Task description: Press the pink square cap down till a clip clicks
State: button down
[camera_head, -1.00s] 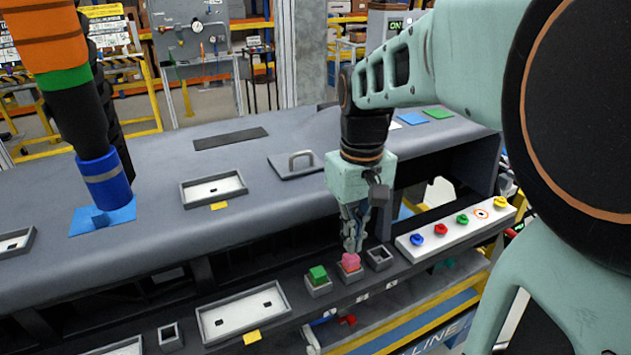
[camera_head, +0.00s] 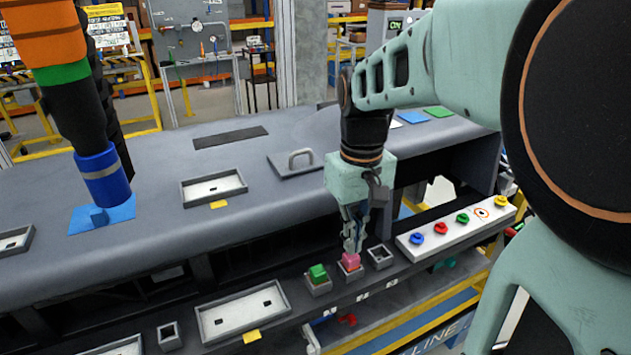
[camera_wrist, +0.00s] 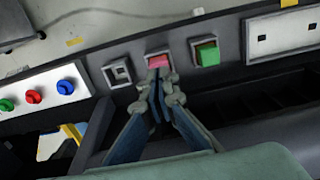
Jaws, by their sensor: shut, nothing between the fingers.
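The pink square cap (camera_head: 350,261) sits in a grey square socket on the front ledge of the dashboard module. It also shows in the wrist view (camera_wrist: 159,61), between the green cap and an empty socket. My gripper (camera_head: 351,248) points down with its fingers shut and empty. The fingertips (camera_wrist: 158,76) are right at the pink cap and seem to touch it; they hide part of it. How far the cap sits down in its socket is hard to tell, and no clip can be made out.
A green cap (camera_head: 318,273) stands in the socket just left. An empty square socket (camera_head: 380,256) is just right. Beyond it is a white panel with blue, red, green and yellow knobs (camera_head: 462,219). A long grey frame (camera_head: 232,334) lies farther left on the ledge.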

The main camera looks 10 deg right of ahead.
jog(key=shift+f+b, duration=0.7)
jog(key=shift+f, duration=0.45)
dwell(0.8)
notch_tip(320, 180, up, 8)
jog(key=p, duration=0.6)
jog(key=shift+r+p, duration=0.1)
jog(key=shift+p, duration=0.25)
